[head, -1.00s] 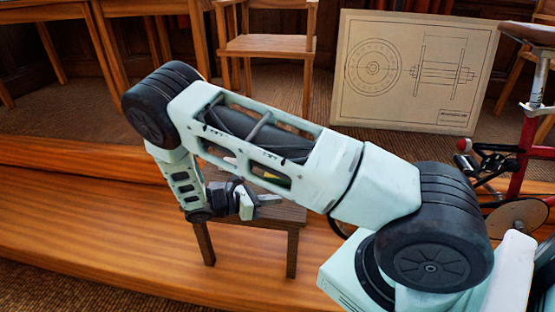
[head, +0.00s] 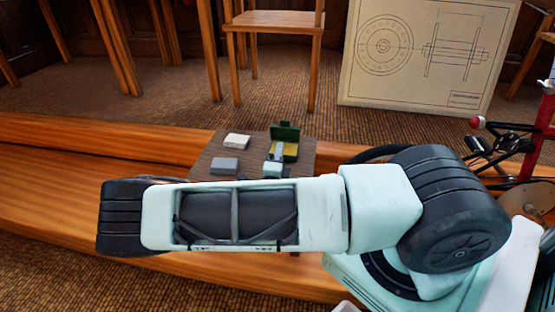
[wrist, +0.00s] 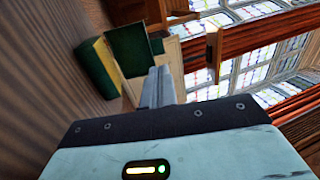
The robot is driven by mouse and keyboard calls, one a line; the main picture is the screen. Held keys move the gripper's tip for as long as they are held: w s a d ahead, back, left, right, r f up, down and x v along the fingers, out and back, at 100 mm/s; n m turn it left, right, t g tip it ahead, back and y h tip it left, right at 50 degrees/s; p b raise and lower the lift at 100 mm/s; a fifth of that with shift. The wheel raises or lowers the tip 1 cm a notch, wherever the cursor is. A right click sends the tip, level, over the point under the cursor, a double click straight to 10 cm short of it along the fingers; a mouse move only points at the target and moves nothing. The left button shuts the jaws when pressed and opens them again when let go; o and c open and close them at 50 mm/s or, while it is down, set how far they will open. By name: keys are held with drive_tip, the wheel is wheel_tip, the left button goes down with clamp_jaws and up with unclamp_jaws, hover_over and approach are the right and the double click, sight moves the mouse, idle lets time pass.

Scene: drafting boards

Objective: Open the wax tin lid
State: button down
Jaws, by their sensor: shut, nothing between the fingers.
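The wax tin (head: 290,153) sits on the small dark wooden table, green outside with yellow showing inside. Its dark green lid (head: 286,132) stands raised at the back of the tin. In the wrist view the tin's green side and yellow top (wrist: 96,66) show at the upper left, with the green lid (wrist: 128,48) beside them. My gripper (head: 278,153) is at the tin's near left side, partly hidden behind my arm. In the wrist view my gripper's grey fingers (wrist: 158,86) are together and empty, pointing toward the tin. I cannot tell whether they touch it.
A white block (head: 237,141) and a grey block (head: 225,165) lie on the table (head: 205,155), left of the tin. A chair (head: 275,25) and a drawing board (head: 425,55) stand behind. A red bicycle (head: 545,125) is at the right.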

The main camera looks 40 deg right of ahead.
sight(285, 124)
drive_tip(key=x, duration=0.8)
drive_tip(key=shift+w+d+b, duration=0.25)
drive_tip(key=shift+d+b, duration=0.05)
drive_tip(key=shift+b, duration=0.1)
drive_tip(key=shift+r, duration=0.15)
drive_tip(key=p, duration=0.2)
drive_tip(key=r+y+p, duration=0.1)
drive_tip(key=p, duration=0.2)
drive_tip(key=shift+w+d+r+g, duration=0.15)
drive_tip(key=shift+w+d+g, duration=0.1)
drive_tip(key=shift+d+g, duration=0.15)
drive_tip(key=w+d+g+y+p, duration=0.1)
drive_tip(key=p, duration=0.5)
drive_tip(key=d+r+g+y+p, duration=0.1)
drive_tip(key=p, duration=0.4)
drive_tip(key=shift+w+d+y+p, duration=0.1)
drive_tip(key=shift+w+y+p, duration=0.25)
drive_tip(key=shift+y, duration=0.05)
drive_tip(key=shift+w+d+f+g+y+p, duration=0.2)
drive_tip(key=shift+d+f+g+y+p, duration=0.1)
drive_tip(key=shift+p, duration=0.35)
drive_tip(key=shift+w+d+p, duration=0.2)
drive_tip(key=shift+w+p, duration=0.05)
drive_tip(key=shift+p, duration=0.15)
drive_tip(key=shift+d+f, duration=0.1)
